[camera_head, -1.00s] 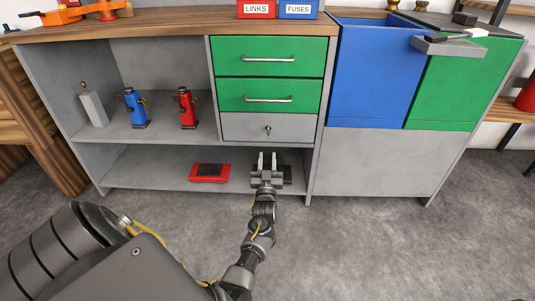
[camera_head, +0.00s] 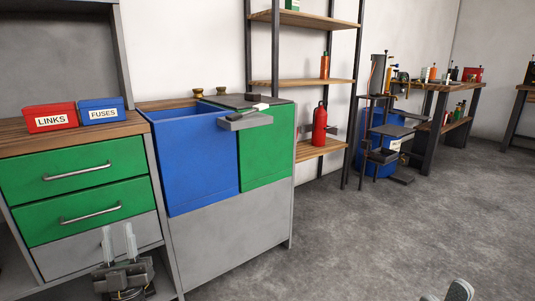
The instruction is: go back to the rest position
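My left gripper (camera_head: 119,243) is at the lower left, in front of the grey drawer under the green drawers. Its two pale fingers point up and stand apart with nothing between them, so it is open and empty. A small grey piece (camera_head: 459,290) shows at the bottom edge right of centre. It looks like the tip of my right gripper, but the rest is cut off, and I cannot tell whether it is open or shut.
The cabinet has green drawers (camera_head: 75,174), a blue panel (camera_head: 197,160) and a green panel (camera_head: 266,150). Red LINKS (camera_head: 50,112) and blue FUSES (camera_head: 101,106) boxes stand on top. A shelf rack (camera_head: 310,80) and workbench (camera_head: 440,84) stand beyond. The grey floor (camera_head: 370,230) at right is clear.

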